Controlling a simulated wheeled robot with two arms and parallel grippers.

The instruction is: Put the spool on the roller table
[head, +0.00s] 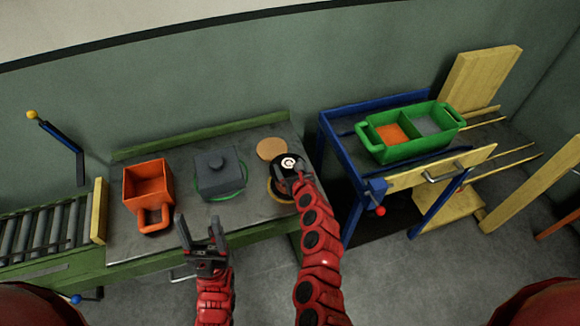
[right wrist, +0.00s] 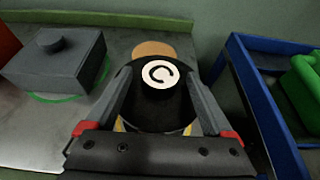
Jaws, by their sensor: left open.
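The spool (head: 283,172) is black with a white top label marked C. It is at the right end of the green-edged bench, over a yellow ring marking. In the right wrist view the spool (right wrist: 160,105) is between the two fingers of my right gripper (right wrist: 158,82); I cannot tell whether they press on it. My right gripper (head: 292,178) is partly hidden by its arm in the head view. My left gripper (head: 206,245) is open and empty, in front of the bench. The roller table (head: 45,232), with grey rollers, is at the far left.
An orange bin (head: 148,190) and a dark grey lidded block (head: 217,175) stand on the bench (head: 190,225) between spool and rollers. A yellow board (head: 98,212) stands at the roller table's end. A blue-framed stand (head: 345,160) at right holds a green divided tray (head: 405,150).

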